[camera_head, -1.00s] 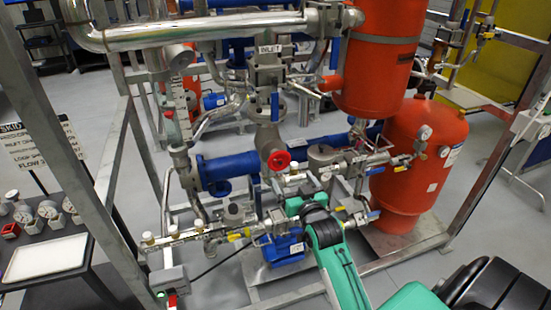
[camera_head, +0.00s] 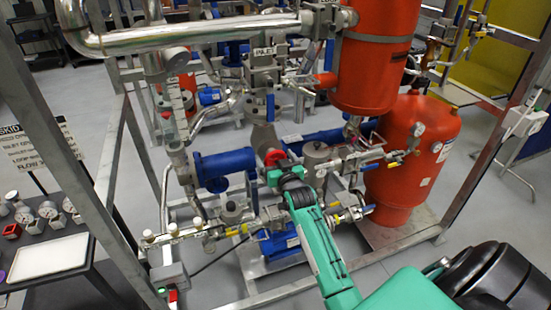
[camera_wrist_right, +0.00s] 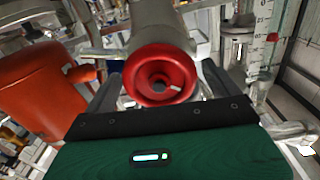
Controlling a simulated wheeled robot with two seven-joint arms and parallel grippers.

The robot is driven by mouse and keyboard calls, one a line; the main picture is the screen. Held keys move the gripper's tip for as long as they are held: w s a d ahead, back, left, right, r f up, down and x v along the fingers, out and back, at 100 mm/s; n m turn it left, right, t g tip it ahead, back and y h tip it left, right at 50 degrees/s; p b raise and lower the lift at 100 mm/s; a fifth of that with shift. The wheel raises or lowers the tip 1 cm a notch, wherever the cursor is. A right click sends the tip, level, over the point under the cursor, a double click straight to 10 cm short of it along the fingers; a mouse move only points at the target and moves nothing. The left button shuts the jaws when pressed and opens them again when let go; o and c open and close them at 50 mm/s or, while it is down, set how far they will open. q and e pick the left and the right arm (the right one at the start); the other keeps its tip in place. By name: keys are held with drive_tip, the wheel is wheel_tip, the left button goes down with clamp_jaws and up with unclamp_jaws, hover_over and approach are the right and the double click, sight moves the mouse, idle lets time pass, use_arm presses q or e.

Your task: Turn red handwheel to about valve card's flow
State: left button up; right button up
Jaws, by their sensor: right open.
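The red handwheel (camera_head: 274,156) sits on the front of a grey valve body below the INLET label; my right wrist partly covers it. In the right wrist view the red handwheel (camera_wrist_right: 161,76) faces the camera, with a dark hub and a small white mark right of the hub. My right gripper (camera_wrist_right: 160,84) is open, with one dark finger on each side of the wheel. I cannot tell whether the fingers touch its rim. A white sign (camera_head: 36,152) at the left carries SKID and FLOW lines; its small print is unreadable. My left gripper is out of view.
Orange tanks (camera_head: 408,160) stand to the right of the valve. Blue pipe sections (camera_head: 222,166) and steel pipes crowd around it. Grey frame posts (camera_head: 115,140) stand in front at left. Gauges and a white tray (camera_head: 48,257) lie on the left bench.

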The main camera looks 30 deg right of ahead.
drive_tip(key=c, duration=1)
drive_tip(key=shift+o, duration=0.2)
drive_tip(key=shift+n, duration=0.9)
drive_tip(key=o, duration=1)
drive_tip(key=shift+c, duration=0.2)
